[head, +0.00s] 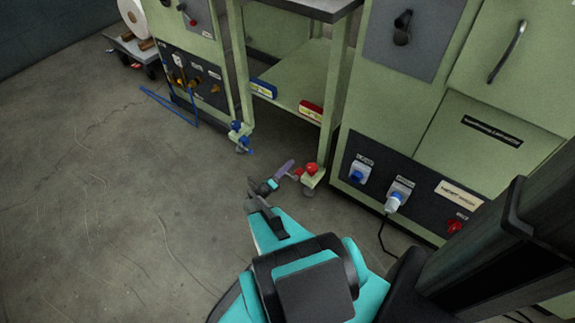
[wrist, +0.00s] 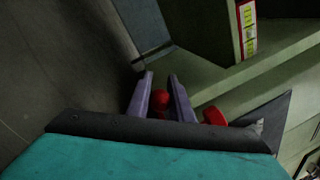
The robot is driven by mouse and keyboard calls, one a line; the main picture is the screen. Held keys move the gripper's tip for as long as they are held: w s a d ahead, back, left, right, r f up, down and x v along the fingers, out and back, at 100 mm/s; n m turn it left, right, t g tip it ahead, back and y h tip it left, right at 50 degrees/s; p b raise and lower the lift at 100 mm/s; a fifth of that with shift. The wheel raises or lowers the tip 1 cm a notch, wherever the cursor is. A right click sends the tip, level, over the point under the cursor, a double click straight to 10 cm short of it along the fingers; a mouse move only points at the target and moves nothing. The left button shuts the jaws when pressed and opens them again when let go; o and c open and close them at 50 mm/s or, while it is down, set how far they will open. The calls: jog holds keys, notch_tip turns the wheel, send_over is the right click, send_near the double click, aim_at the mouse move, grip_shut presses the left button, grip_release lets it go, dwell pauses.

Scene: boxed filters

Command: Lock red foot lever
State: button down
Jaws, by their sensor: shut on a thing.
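The red foot lever (head: 298,171) is at the foot of the green table's near leg, low over the floor. In the wrist view a rounded red end of the lever (wrist: 158,98) sits between the two purple fingers of my gripper (wrist: 160,84). My gripper (head: 290,168) reaches this foot from the left in the head view and is shut on the lever. A second red part, a knob (head: 312,168), tops the same foot; a red part at the right of the fingers (wrist: 214,116) may be this knob. The fingers partly hide the lever.
A blue foot lever (head: 243,143) is on the table's other leg. A green cabinet with plugs (head: 361,171) stands close at right. The floor at left (head: 100,220) is clear.

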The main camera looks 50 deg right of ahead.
jog(key=shift+s+d+f, duration=0.2)
jog(key=shift+s, duration=0.2)
jog(key=c, duration=1.7)
grip_release()
jog(key=shift+o, duration=0.6)
jog(key=shift+w+a, duration=0.15)
jog(key=shift+w+a, duration=0.1)
jog(key=b+v, duration=0.5)
jog(key=v, duration=0.8)
jog(key=shift+a+b, duration=0.3)
jog(key=shift+w+r, duration=0.1)
